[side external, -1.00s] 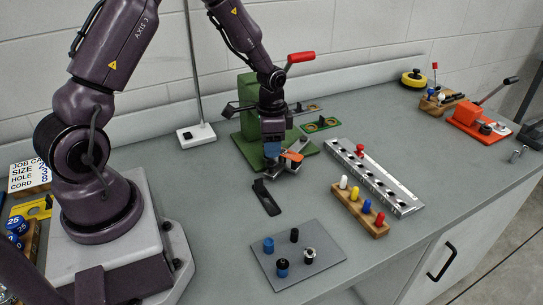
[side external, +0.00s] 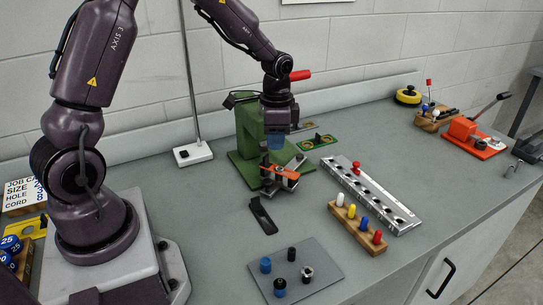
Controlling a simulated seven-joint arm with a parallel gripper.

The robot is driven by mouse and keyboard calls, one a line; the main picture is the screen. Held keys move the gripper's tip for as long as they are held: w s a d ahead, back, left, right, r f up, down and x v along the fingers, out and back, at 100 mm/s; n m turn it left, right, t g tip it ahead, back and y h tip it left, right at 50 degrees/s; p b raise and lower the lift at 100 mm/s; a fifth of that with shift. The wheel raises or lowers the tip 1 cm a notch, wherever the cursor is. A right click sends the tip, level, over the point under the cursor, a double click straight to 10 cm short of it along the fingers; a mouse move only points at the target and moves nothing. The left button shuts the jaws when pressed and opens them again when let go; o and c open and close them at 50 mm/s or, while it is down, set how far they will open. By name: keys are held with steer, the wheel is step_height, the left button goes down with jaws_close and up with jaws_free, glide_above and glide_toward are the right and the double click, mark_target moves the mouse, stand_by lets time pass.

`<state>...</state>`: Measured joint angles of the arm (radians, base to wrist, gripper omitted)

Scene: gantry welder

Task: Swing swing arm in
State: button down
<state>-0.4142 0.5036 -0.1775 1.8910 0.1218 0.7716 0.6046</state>
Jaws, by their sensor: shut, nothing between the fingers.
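The green machine (side external: 246,128) stands on a green base plate at the back centre of the bench. An orange-topped grey arm (side external: 280,171), which looks like the swing arm, sits low at the front of this base plate. Its exact angle is hard to tell. My gripper (side external: 276,147) points down just above and behind the orange part, in front of the green column. It is shut and appears to hold nothing.
A black flat piece (side external: 263,215) lies in front of the machine. A grey plate with pegs (side external: 320,265), a wooden peg block (side external: 350,228) and a slotted metal rail (side external: 395,208) lie at front and right. An upright rod on a white base (side external: 193,153) stands left.

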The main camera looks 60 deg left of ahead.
steer(key=d+f+m+g+y, duration=0.1)
steer(key=d+f+m+y, duration=0.2)
steer(key=d+m, duration=0.3)
steer(key=d+f+m+g+y, duration=0.1)
steer(key=d+f+m+y, duration=0.2)
steer(key=d, duration=0.5)
steer(key=m+t+y, duration=0.1)
steer(key=m+y, duration=0.2)
glide_toward(270, 188)
steer(key=f, duration=0.3)
steer(key=a+f, duration=0.1)
steer(key=f, duration=0.1)
steer(key=shift+s, duration=0.15)
steer(key=shift+s+a+r, duration=0.1)
steer(key=shift+a, duration=1.7)
steer(key=shift+s+a+t, duration=0.15)
steer(key=shift+t, duration=0.15)
